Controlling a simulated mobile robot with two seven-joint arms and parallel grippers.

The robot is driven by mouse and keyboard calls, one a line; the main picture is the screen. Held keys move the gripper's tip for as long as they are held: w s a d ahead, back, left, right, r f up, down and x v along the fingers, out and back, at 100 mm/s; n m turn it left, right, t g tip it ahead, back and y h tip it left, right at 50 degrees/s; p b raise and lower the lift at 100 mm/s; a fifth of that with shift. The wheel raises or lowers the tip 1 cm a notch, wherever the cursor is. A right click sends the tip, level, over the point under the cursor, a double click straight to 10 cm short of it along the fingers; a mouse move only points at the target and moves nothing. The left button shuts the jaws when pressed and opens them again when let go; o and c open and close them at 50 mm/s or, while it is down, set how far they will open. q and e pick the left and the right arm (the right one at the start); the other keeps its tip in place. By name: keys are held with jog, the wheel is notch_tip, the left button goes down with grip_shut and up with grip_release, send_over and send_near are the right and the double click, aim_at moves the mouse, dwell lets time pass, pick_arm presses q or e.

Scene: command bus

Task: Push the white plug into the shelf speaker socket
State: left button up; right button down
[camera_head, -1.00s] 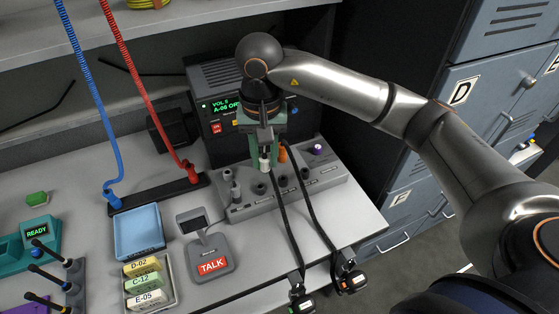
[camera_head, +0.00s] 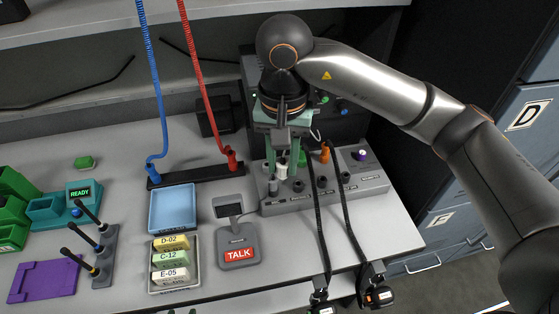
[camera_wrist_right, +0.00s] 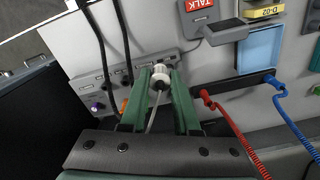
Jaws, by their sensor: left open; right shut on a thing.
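The white plug (camera_head: 282,166) is between the green fingers of my right gripper (camera_head: 286,160), which is shut on it. The wrist view also shows the white plug (camera_wrist_right: 161,74) between the fingertips, with a pale cable running back from it. The grey socket panel (camera_head: 350,191) lies below. The plug is over the panel's left part; I cannot tell if its tip touches a socket. The panel's labels are too small to read, so I cannot tell which socket is the shelf speaker's. My left gripper is in neither view.
An orange plug (camera_head: 325,153) and a purple knob (camera_head: 361,154) are on the panel. Two black cables (camera_head: 318,225) cross its front. A grey plug (camera_head: 273,187) stands at its left end. The TALK unit (camera_head: 238,252) and blue tray (camera_head: 173,208) lie left; a dark radio is behind.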

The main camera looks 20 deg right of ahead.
jog(key=shift+w+d+f+n+b, duration=1.05)
jog(key=shift+d+f, duration=0.45)
jog(key=shift+d, duration=1.45)
jog(key=shift+w+d+f+n+b, duration=0.8)
jog(key=shift+d+f+b, duration=0.5)
jog(key=shift+d, duration=1.65)
jog(key=shift+w+d+f+n+b, duration=0.9)
jog(key=shift+d+f, duration=0.75)
jog(key=shift+d, duration=1.3)
jog(key=shift+f+b, duration=0.3)
jog(key=shift+f, duration=0.1)
jog(key=shift+f+b, duration=0.3)
jog(key=shift+f, duration=0.1)
pick_arm(q)
jog(key=w+d+f, duration=0.1)
jog(key=d+f, duration=0.2)
jog(key=f, duration=0.2)
jog(key=shift+w+f+m+h, duration=0.2)
jog(key=shift+m+h, duration=0.1)
jog(key=shift+h, duration=0.1)
jog(key=shift+d+r, duration=0.1)
jog(key=shift+f, duration=0.3)
pick_arm(e)
jog(key=shift+f, duration=0.1)
pick_arm(q)
jog(key=shift+f+b, duration=0.85)
jog(key=shift+b, duration=0.25)
pick_arm(e)
jog(key=shift+f, duration=1.1)
